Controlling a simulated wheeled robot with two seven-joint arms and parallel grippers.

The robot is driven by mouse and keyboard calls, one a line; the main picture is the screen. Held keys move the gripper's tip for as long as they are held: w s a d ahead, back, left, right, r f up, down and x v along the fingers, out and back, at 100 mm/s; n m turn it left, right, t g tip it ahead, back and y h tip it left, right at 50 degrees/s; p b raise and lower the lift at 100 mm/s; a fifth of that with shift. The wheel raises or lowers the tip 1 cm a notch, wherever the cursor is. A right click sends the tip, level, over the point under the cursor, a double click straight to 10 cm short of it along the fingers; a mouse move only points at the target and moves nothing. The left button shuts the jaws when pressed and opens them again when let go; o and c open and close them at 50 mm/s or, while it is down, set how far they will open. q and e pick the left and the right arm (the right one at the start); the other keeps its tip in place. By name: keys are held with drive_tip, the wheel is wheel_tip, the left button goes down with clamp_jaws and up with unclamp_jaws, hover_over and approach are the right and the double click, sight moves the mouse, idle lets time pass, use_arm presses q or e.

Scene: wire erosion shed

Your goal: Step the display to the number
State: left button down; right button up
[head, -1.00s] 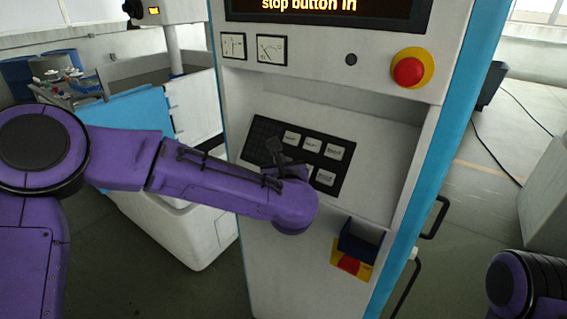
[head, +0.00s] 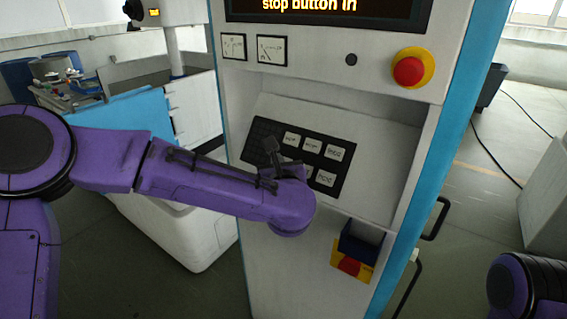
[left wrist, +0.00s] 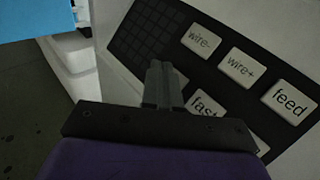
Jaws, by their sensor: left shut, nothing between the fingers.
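The display (head: 330,8) at the top of the white cabinet shows orange text reading "stop button in"; its upper part is cut off. Below, a black keypad (head: 262,128) sits on a sloped panel. In the left wrist view its white keys read wire- (left wrist: 201,41), wire+ (left wrist: 241,66) and feed (left wrist: 289,102), with a partly covered key starting "fast" (left wrist: 207,106) below. My left gripper (left wrist: 161,68) is shut and empty, its tips in front of the keypad, left of the fast key and below wire-. Whether it touches cannot be told. My right gripper is out of view.
A red stop button on a yellow collar (head: 409,71) is at the cabinet's upper right. A red and yellow switch (head: 350,267) sits low, under a dark blue box (head: 360,243). Black handles (head: 437,218) stick out at the right side. A blue panel (head: 125,123) stands left.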

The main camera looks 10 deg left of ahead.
use_arm(q)
drive_tip(key=shift+s+a+r+p, duration=0.15)
drive_tip(key=shift+s+a+r, duration=0.1)
drive_tip(key=shift+s+r, duration=0.35)
drive_tip(key=shift+s+a+r+p, duration=0.1)
drive_tip(key=shift+s+a+r, duration=0.2)
drive_tip(key=shift+s, duration=0.4)
drive_tip(key=shift+s+a+r+p, duration=0.15)
drive_tip(key=shift+s+a+r, duration=0.05)
drive_tip(key=shift+s+r, duration=0.4)
idle(1.5)
